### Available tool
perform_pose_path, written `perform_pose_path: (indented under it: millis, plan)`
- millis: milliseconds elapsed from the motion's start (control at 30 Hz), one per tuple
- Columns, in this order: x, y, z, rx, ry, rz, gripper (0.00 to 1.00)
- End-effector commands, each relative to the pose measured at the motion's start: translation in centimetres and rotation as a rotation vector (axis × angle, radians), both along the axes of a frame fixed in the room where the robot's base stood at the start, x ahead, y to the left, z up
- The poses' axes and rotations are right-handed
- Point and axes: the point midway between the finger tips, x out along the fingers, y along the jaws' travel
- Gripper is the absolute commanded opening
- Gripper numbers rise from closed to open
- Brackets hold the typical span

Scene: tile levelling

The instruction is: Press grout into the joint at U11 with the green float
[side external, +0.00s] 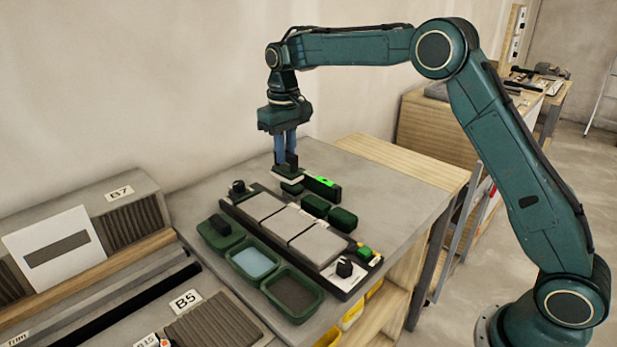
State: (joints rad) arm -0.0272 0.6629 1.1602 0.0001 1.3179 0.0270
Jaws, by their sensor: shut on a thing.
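My gripper (286,164) is shut on a small tool with a dark handle and a pale flat base (288,177). I cannot tell from this view whether it is the green float. The tool is above a dark green block (291,189), at the far side of the tile row; contact is unclear. Three grey tiles (286,222) lie in a row in a dark frame, with narrow joints between them. I cannot read a U11 mark on any joint.
Two more dark green blocks (315,205) (342,219) and a level with a bright green patch (322,184) lie behind the tiles. Knobs (238,188) (344,267) stand at the frame's ends. In front are green trays, one with blue water (254,260), one with dark grout-like fill (292,292).

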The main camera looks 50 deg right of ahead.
Motion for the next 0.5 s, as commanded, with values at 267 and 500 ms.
perform_pose_path:
  millis: [267, 500]
  plan:
    - [-0.1, 0.0, -2.2, 0.0, 0.002, 0.0, 0.0]
    - [-0.1, 0.0, -4.7, 0.0, 0.003, 0.0, 0.0]
